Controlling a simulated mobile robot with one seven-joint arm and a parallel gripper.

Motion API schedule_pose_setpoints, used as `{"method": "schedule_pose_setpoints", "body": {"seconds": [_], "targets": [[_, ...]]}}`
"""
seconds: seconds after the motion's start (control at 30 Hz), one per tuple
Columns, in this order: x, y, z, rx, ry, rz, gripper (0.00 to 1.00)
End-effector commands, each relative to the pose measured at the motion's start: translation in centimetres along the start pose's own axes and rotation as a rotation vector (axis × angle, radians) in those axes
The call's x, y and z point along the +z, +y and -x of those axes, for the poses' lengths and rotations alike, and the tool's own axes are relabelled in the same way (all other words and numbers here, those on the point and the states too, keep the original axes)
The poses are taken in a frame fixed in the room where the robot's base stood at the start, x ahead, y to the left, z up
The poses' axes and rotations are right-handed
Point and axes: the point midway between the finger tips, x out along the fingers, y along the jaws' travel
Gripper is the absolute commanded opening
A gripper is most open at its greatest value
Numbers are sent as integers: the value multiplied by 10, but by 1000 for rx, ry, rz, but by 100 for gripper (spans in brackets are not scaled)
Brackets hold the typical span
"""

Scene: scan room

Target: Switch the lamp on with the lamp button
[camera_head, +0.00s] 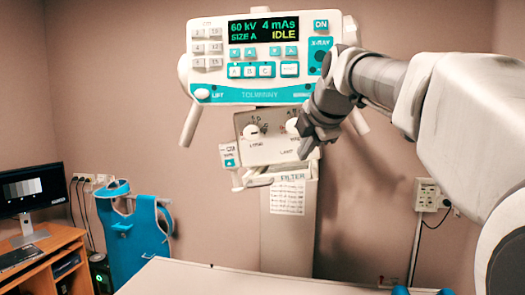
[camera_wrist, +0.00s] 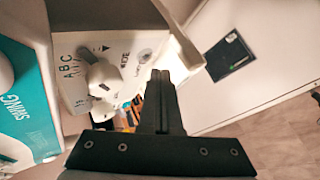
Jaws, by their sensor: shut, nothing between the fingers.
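A white collimator box (camera_head: 268,150) hangs below the x-ray console, with a left knob (camera_head: 250,131) and a right knob (camera_head: 292,127) on its front. I cannot single out the lamp button; small labels there are too blurred to read surely. My gripper (camera_head: 307,150) is in front of the box's right side and hides part of it. In the wrist view my gripper (camera_wrist: 160,73) is shut and empty, its fingers pointing past a white knob (camera_wrist: 104,78). Whether the fingertips touch the box cannot be told.
The console (camera_head: 262,60) above reads 60 kV, 4 mAs, IDLE. A pale table (camera_head: 215,280) lies below. A blue apron (camera_head: 135,225) and a desk with a monitor (camera_head: 30,190) stand at left. A wall outlet box (camera_head: 427,194) is at right.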

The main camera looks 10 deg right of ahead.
Motion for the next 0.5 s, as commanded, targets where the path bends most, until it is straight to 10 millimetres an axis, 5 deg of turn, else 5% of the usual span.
{"method": "schedule_pose_setpoints", "body": {"seconds": [0.5], "targets": [[4,4,-5,0,0,0,0]]}}
